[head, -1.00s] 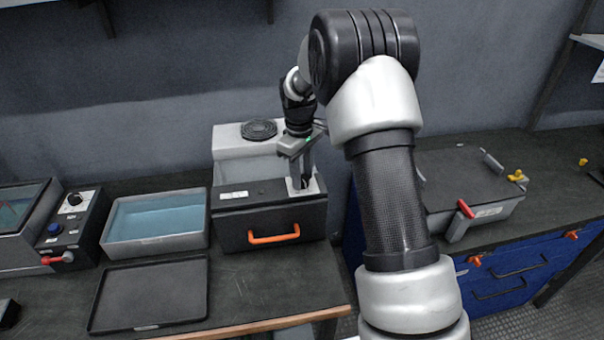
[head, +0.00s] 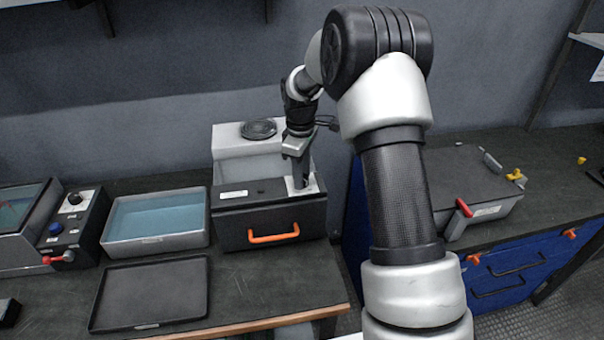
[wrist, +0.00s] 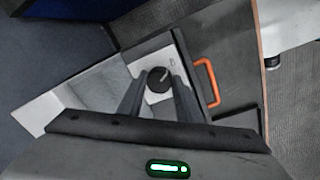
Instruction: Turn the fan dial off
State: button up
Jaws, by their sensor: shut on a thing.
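The fan dial (wrist: 158,80) is a round black knob with a light pointer mark, on a pale plate on top of the dark box with the orange handle. In the wrist view my gripper (wrist: 158,88) has one finger on each side of the knob and is shut on it. In the head view my gripper (head: 299,184) points down at the pale plate (head: 313,183) at the box's right end, and its fingers hide the knob. The round black fan grille (head: 258,129) sits on the grey housing behind.
The orange handle (head: 273,234) is on the box front. A blue-lined tray (head: 155,218), a flat black tray (head: 150,292) and a control panel (head: 70,228) with a red lever lie to the left. A grey case (head: 462,185) stands on the right bench.

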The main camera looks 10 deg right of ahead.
jog(key=o, duration=1)
jog(key=shift+o, duration=0.2)
jog(key=shift+r, duration=0.15)
notch_tip(320, 180, up, 17)
jog(key=p, duration=0.1)
jog(key=shift+s+a, duration=0.3)
jog(key=shift+s, duration=0.15)
jog(key=shift+r, duration=0.15)
jog(key=s+r+m+t+p, duration=0.2)
jog(key=s+r+m+p, duration=0.1)
jog(key=s+r, duration=0.55)
jog(key=s+r+m+t+p, duration=0.1)
jog(key=s+m, duration=0.3)
jog(key=s, duration=0.7)
jog(key=s+r+m+t+p, duration=0.2)
jog(key=s+r+m, duration=0.1)
jog(key=s, duration=0.9)
jog(key=shift+s+d+m+p, duration=0.25)
jog(key=shift+d+m+p, duration=0.15)
jog(key=shift+m, duration=0.3)
